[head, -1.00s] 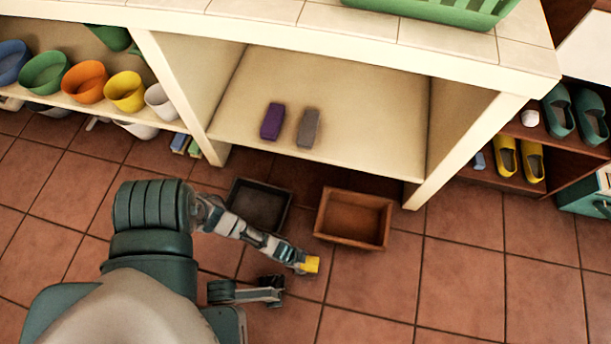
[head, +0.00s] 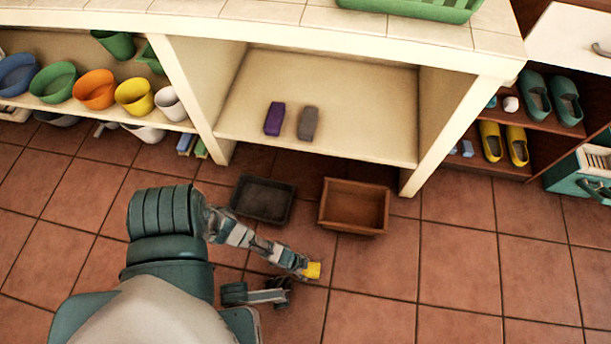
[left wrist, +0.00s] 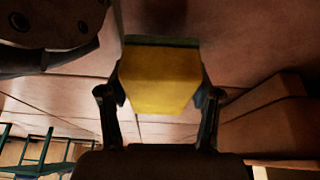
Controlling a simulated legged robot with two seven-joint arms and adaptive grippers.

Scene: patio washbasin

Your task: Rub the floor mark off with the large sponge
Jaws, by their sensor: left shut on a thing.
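The large sponge (head: 313,270) is a yellow block at the end of my left arm, low over the floor tiles. In the left wrist view the sponge (left wrist: 160,78) fills the space between the fingers and shows a dark green layer along its far edge. My left gripper (head: 304,267) is shut on it. I cannot tell whether the sponge touches the floor. I make out no floor mark; it may be hidden or too faint.
A dark tray (head: 262,201) and a brown wooden box (head: 354,207) stand on the floor just beyond the sponge. A purple block (head: 274,118) and a grey block (head: 308,123) lie on the shelf (head: 360,138). Floor tiles (head: 460,265) to the right are clear.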

